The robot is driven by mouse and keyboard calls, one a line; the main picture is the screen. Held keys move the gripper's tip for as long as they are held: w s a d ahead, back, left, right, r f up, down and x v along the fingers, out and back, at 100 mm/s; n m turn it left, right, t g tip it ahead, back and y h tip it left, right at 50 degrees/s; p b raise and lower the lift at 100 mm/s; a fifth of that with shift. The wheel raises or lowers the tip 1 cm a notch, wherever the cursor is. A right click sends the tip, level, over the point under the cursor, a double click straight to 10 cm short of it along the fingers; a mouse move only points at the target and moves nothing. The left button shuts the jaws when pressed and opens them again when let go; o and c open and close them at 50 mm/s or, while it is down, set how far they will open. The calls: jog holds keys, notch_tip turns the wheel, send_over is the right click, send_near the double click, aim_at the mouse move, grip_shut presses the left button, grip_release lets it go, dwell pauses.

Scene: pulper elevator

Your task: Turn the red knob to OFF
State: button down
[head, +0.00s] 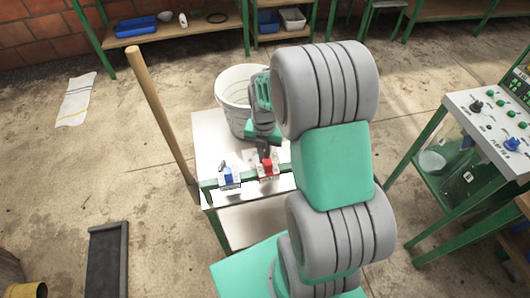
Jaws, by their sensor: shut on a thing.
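The red knob (267,166) sits on a small pale plate at the front edge of a low white-topped table (212,135). My gripper (264,152) reaches down from above and is shut on the red knob. Its dark fingers cover the knob's upper part. The plate's markings are too small to read, so I cannot tell which position the knob is in. A blue knob (228,174) sits on a similar plate just to the left, apart from my gripper.
A white bucket (238,98) stands on the table behind my gripper. A wooden pole (158,110) rises at the table's left. A control panel (492,122) with several knobs stands at the right. A dark board (107,262) lies at lower left. Open floor lies between.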

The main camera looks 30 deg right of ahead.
jog(key=c, duration=1.5)
grip_release()
notch_tip(320, 180, up, 8)
jog(key=shift+f, duration=0.1)
